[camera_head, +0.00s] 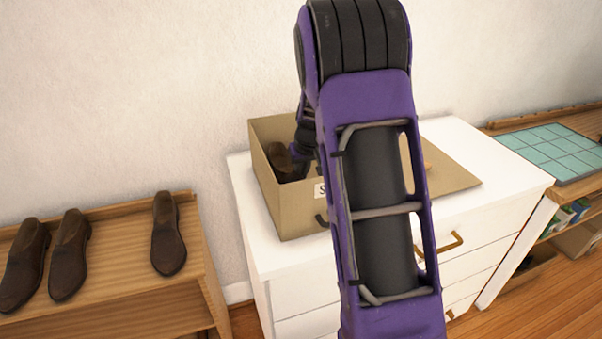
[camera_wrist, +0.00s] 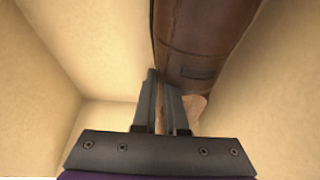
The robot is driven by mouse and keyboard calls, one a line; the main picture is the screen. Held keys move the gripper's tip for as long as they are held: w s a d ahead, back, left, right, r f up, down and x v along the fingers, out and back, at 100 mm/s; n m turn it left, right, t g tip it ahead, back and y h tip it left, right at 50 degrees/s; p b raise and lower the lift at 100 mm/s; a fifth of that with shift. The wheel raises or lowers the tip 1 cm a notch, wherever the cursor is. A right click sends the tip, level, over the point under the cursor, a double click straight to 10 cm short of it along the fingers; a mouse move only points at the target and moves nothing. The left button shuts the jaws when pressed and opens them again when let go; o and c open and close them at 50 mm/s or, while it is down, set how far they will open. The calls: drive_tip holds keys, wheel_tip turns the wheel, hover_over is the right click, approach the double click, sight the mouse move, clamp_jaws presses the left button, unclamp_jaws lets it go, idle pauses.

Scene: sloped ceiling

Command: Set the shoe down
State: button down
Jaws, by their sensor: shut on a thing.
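A brown leather shoe (camera_wrist: 200,40) is in the wrist view, inside the walls of a cardboard box. My gripper (camera_wrist: 165,85) is shut on the shoe at its edge. In the head view the brown shoe (camera_head: 280,157) shows partly inside the open cardboard box (camera_head: 290,212), which stands on the white dresser (camera_head: 490,185). My arm hides the box's right part and most of the gripper. I cannot tell whether the shoe touches the box floor.
Three brown shoes stand on the wooden rack (camera_head: 115,265) at left. A brown flap or sheet (camera_head: 455,180) lies on the dresser right of the box. A low wooden shelf with a teal tiled board (camera_head: 550,150) stands at right.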

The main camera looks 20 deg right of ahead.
drive_tip(key=shift+f, duration=0.1)
drive_tip(key=c, duration=1.4)
unclamp_jaws()
drive_tip(key=o, duration=0.4)
drive_tip(key=shift+o, duration=0.2)
drive_tip(key=shift+s+r, duration=0.1)
drive_tip(key=shift+r, duration=0.4)
drive_tip(key=v, duration=1.1)
drive_tip(key=shift+r, duration=0.15)
